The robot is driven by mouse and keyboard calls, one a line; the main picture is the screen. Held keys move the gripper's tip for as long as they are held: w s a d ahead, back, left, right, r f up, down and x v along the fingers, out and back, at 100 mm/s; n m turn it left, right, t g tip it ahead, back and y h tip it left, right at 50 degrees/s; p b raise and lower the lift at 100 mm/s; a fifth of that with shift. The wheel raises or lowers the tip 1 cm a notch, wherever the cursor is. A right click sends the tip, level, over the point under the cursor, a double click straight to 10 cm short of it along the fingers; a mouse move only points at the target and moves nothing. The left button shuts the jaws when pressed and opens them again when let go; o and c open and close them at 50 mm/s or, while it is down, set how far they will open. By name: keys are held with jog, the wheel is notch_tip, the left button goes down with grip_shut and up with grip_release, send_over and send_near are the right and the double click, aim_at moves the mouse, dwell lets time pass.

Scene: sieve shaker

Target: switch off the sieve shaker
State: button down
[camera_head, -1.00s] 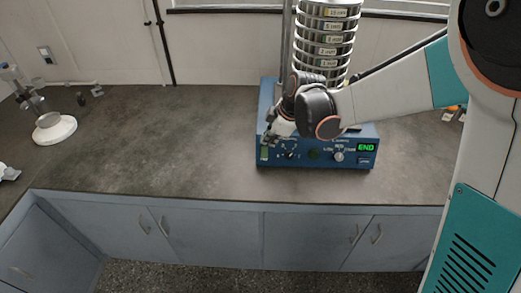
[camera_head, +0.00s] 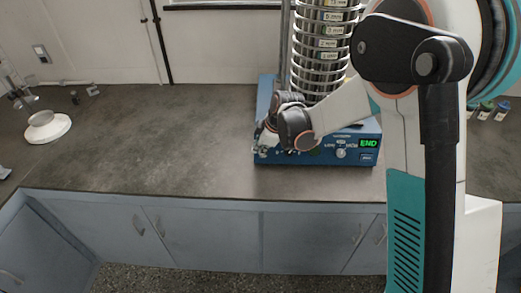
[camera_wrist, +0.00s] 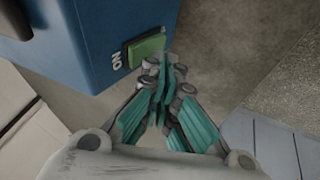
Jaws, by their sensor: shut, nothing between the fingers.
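The sieve shaker has a blue base (camera_head: 315,158) on the counter, with a tall stack of metal sieves (camera_head: 322,50) above it. Its green display (camera_head: 368,143) reads "END". In the wrist view, a green rocker switch (camera_wrist: 147,48) sits on the blue base's face, with "ON" printed beside it. My gripper (camera_wrist: 164,76) is shut and empty, its fingertips right by the switch's edge; I cannot tell whether they touch it. In the head view my gripper (camera_head: 262,148) is at the left front of the base and hides the switch there.
A grey counter (camera_head: 160,140) with blue-grey cabinets below has wide free room to the left of the shaker. A white round-based device (camera_head: 48,130) stands at the far left. Small bottles (camera_head: 486,110) stand at the right. A knob (camera_head: 341,153) is on the shaker's front.

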jog(key=shift+w+f, duration=0.15)
jog(key=shift+w, duration=0.05)
jog(key=shift+w+f, duration=0.15)
jog(key=shift+f, duration=0.2)
jog(key=shift+r, duration=0.2)
jog(key=shift+r+p, duration=0.3)
jog(key=shift+r, duration=0.35)
